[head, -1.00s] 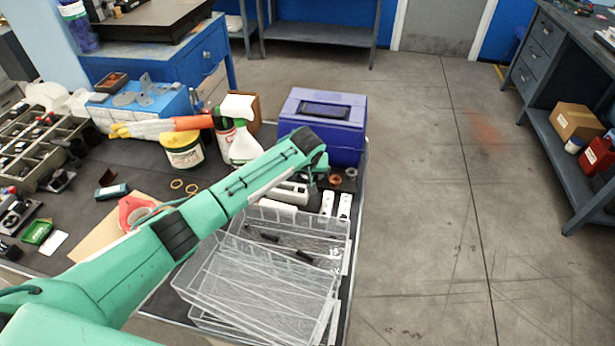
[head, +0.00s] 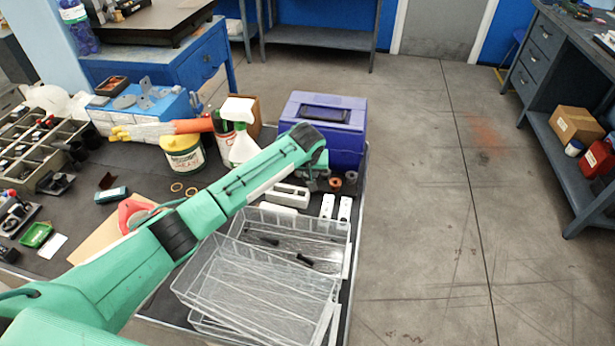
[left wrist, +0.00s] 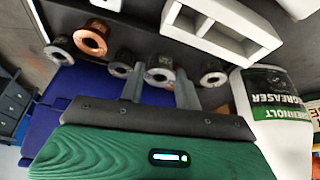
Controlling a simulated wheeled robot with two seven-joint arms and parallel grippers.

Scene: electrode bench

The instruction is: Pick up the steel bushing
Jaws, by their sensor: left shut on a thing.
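In the left wrist view my left gripper (left wrist: 159,88) has its two grey fingers shut on the steel bushing (left wrist: 159,64), a short silver ring that sits between them. In the head view the same gripper (head: 313,182) is mostly hidden under my wrist, in front of the purple box, and the held bushing cannot be made out. A copper-coloured bushing (left wrist: 90,39) and a grey bushing (left wrist: 58,51) stand to the left in the wrist view. Another grey bushing (left wrist: 119,64) is just left of the fingers, and one more (left wrist: 213,74) is to the right. My right gripper is not in view.
The purple box (head: 345,125) stands right behind the gripper. A white spray bottle (head: 243,147) and a yellow-labelled tub (head: 184,158) are to the left. Clear wire-like trays (head: 255,285) and white slotted blocks (head: 327,206) lie in front. Open floor is to the right.

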